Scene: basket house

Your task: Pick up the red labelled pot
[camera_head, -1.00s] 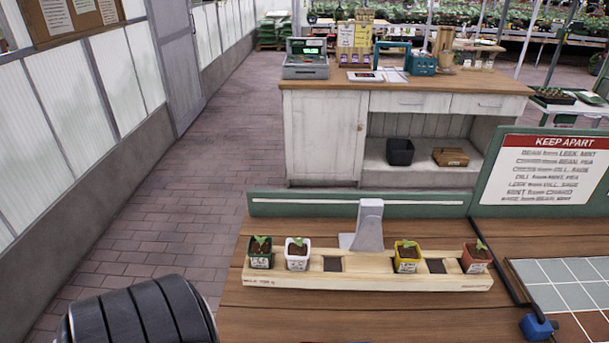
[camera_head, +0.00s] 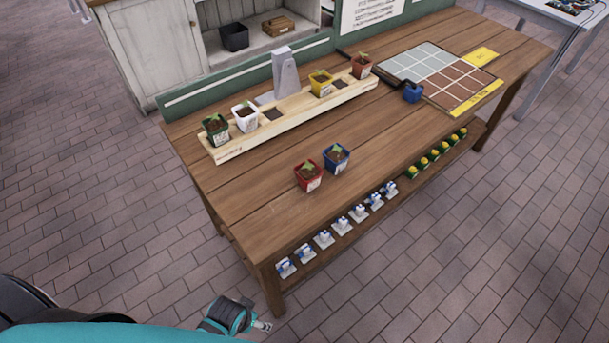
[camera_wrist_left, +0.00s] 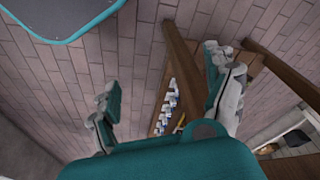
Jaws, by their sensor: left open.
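The red labelled pot (camera_head: 309,177), with a small seedling and a pale label, stands upright on the wooden table near its front edge. A blue pot (camera_head: 336,158) stands close beside it at the right. My left gripper (camera_head: 245,321) is low at the table's front left corner, apart from the red pot, and partly hidden by my arm. In the left wrist view my left gripper (camera_wrist_left: 165,98) is open and empty, its fingers spread over a view of the table edge and lower shelf. The red pot cannot be made out there. My right gripper is out of view.
A wooden rack (camera_head: 232,149) at the table's back holds green, white, yellow and terracotta pots. A grey and brown grid (camera_head: 440,75) lies at the right. The lower shelf (camera_head: 402,184) carries several blue-white and yellow-green items. Bare tabletop lies left of the red pot.

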